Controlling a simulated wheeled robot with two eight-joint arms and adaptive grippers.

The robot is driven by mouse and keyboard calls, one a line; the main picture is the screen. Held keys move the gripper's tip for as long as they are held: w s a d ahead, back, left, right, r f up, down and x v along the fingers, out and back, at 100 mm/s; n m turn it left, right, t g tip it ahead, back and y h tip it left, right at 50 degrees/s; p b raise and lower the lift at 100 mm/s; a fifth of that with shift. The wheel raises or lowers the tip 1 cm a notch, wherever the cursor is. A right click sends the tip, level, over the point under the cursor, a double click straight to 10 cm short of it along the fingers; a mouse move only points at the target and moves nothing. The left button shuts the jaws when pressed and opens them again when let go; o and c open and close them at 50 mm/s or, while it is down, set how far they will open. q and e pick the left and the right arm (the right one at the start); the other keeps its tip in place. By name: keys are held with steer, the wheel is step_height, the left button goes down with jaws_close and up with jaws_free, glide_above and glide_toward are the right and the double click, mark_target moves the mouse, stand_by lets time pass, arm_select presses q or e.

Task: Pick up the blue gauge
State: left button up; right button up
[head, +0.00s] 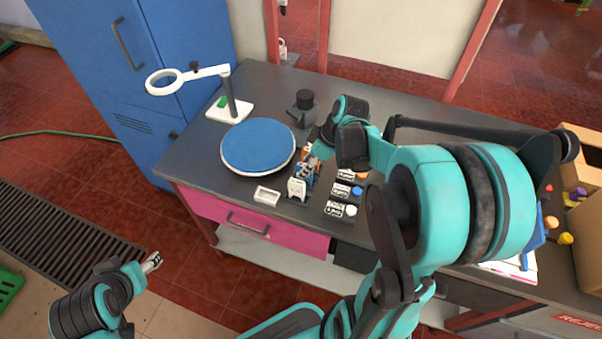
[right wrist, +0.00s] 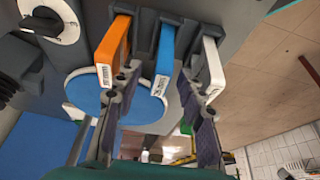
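The blue gauge (right wrist: 165,48) stands in a slot of a dark rack (right wrist: 146,24), between an orange gauge (right wrist: 112,54) and a white gauge (right wrist: 213,62). My right gripper (right wrist: 160,84) is open, with one finger on each side of the blue gauge's end. Gaps show between the fingers and the blue gauge, so it does not look gripped. In the head view my right gripper (head: 312,163) is over the rack and partly hides the gauges. My left gripper (head: 152,262) is off the table at lower left, too small to read.
A blue round turntable (head: 258,146) and a small white tray (head: 267,194) lie left of the rack. A magnifier stand (head: 232,108) stands behind them. Labelled blocks (head: 341,190) sit to the right. A cardboard box (head: 582,150) stands at far right.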

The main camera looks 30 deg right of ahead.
steer(key=b+x, duration=0.2)
steer(key=x, duration=0.3)
steer(key=shift+w+a, duration=0.15)
steer(key=shift+w, duration=0.05)
jaws_close()
